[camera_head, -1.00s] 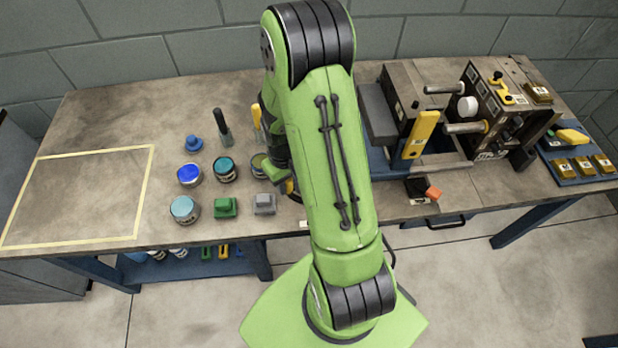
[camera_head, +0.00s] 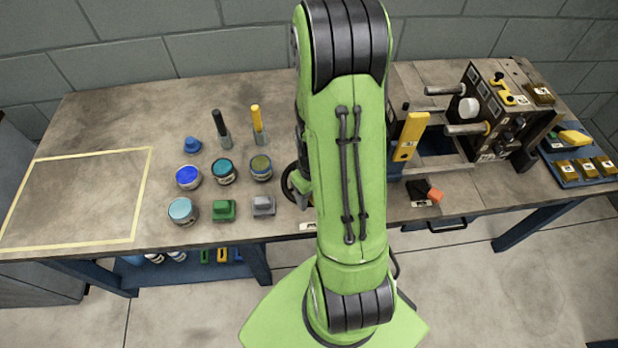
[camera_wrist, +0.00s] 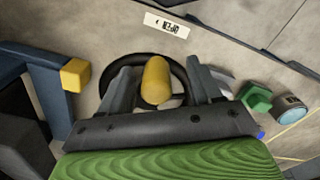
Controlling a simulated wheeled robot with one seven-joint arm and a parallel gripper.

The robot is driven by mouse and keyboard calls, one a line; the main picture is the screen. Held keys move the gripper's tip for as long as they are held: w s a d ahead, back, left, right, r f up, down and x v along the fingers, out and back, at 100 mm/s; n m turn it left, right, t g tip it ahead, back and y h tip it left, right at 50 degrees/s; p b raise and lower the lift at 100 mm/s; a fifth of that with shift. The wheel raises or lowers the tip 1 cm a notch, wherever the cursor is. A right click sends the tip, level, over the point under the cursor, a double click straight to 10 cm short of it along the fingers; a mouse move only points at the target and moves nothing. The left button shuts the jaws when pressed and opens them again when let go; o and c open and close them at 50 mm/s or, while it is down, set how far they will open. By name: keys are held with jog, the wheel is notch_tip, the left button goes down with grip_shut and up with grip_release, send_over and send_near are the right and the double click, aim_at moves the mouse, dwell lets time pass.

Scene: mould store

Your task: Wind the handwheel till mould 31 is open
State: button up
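My gripper (camera_wrist: 163,82) is open in the wrist view, one finger on each side of the handwheel's yellow knob (camera_wrist: 155,78), with a gap showing at the right. The dark handwheel ring (camera_wrist: 108,75) lies behind the fingers. In the head view, part of the handwheel (camera_head: 288,184) shows left of my arm, which hides the rest and my gripper. The mould's right half (camera_head: 492,112) stands upright on the bench with guide pins pointing left. A yellow bar (camera_head: 411,138) stands left of it, with an open space between. My arm mostly hides the left half. No mould number is readable.
Paint tins (camera_head: 188,177), a green block (camera_head: 224,209) and a grey block (camera_head: 263,205) stand left of my arm. A blue tray (camera_head: 567,180) with brass blocks is at the right. The yellow-taped area (camera_head: 75,200) is empty. An orange item (camera_head: 435,194) lies by the front edge.

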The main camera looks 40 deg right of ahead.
jog(key=shift+r, duration=0.1)
notch_tip(320, 180, up, 9)
jog(key=p, duration=0.7)
jog(key=shift+r+p, duration=0.1)
jog(key=shift+p, duration=0.25)
jog(key=shift+w, duration=0.1)
